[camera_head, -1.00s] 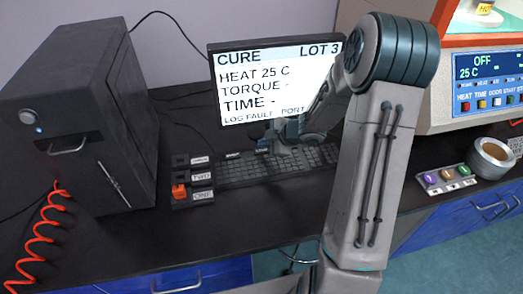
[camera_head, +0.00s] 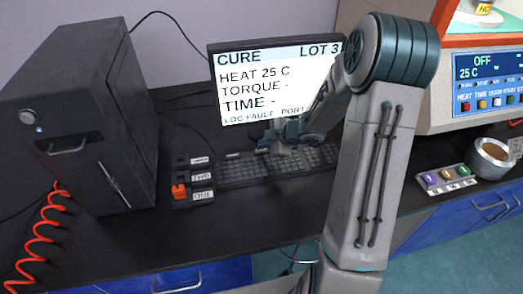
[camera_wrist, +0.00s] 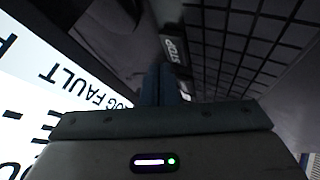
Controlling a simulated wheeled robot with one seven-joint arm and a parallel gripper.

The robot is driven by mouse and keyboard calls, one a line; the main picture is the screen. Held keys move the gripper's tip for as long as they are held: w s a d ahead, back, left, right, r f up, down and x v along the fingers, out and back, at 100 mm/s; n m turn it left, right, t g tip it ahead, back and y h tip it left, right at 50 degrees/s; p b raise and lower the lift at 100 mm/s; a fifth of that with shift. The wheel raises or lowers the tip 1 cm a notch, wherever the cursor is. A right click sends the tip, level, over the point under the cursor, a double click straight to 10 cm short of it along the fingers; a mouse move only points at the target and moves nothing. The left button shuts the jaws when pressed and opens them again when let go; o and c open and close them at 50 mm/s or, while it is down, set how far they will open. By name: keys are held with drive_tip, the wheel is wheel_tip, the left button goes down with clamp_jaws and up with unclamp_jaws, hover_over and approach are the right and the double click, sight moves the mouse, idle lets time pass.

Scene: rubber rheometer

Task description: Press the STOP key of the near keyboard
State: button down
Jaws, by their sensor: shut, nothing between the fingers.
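The near keyboard (camera_head: 240,173) is black and lies on the dark bench in front of the monitor. My gripper (camera_head: 264,147) is over its back edge, near the screen's foot, fingers closed with nothing between them. In the wrist view the shut fingertips (camera_wrist: 160,84) point at the keyboard's edge. A key with a white STOP label (camera_wrist: 175,50) shows just beyond the fingertips, beside the rows of dark keys (camera_wrist: 245,40). The fingers partly overlap the key's near end in this view. I cannot tell whether they touch it.
The monitor (camera_head: 270,85) stands close behind my gripper; its lit screen also fills the left of the wrist view (camera_wrist: 50,85). A black computer tower (camera_head: 85,110) stands farther left. Bench front is clear.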

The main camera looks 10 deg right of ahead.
sight(265, 152)
drive_tip(key=shift+f, duration=0.1)
idle(0.3)
drive_tip(key=shift+f, duration=0.35)
drive_tip(key=shift+f+b, duration=0.45)
idle(0.6)
drive_tip(key=shift+r, duration=0.1)
drive_tip(key=shift+r+p, duration=0.8)
drive_tip(key=shift+p, duration=0.2)
drive_tip(key=shift+r, duration=0.1)
wheel_tip(265, 152, up, 5)
drive_tip(key=p, duration=0.5)
idle(0.5)
